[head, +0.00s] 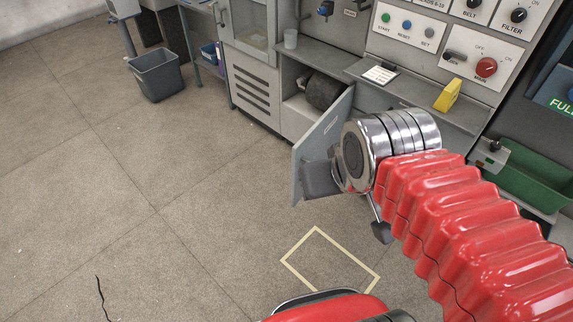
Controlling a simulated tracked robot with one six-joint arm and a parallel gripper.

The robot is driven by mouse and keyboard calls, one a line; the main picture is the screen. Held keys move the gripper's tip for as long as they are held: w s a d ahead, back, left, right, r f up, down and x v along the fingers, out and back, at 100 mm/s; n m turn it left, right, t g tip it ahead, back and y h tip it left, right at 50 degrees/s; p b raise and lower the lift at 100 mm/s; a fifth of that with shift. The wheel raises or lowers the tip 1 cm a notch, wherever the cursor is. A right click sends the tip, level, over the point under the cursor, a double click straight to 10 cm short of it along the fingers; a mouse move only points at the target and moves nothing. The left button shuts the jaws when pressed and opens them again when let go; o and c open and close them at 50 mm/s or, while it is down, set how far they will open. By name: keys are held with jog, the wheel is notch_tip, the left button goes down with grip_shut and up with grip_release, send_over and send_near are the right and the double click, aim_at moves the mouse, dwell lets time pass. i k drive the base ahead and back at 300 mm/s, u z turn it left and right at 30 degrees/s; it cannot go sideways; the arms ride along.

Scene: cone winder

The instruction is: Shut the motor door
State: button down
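The motor door (312,140) is a grey panel on the front of the machine. It stands open, swung out from a low compartment (299,118) with a dark motor (325,92) inside. My gripper (350,206) is in front of the door's lower right part, at the end of my red-sleeved arm. Its fingers are spread apart. The grey left finger overlaps the door in the picture; I cannot tell whether it touches. The dark right finger hangs over the floor. My wrist hides the right part of the door and its surroundings.
A control panel (408,34) and a narrow ledge (420,92) with a yellow block (447,95) are above the door. A green bin (535,172) is at the right. A grey bin (157,76) stands at the upper left. The floor (150,190) left of the door is clear.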

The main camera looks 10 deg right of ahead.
aim_at(313, 146)
jog(key=u, duration=0.4)
jog(key=i, duration=1)
jog(key=u, duration=0.05)
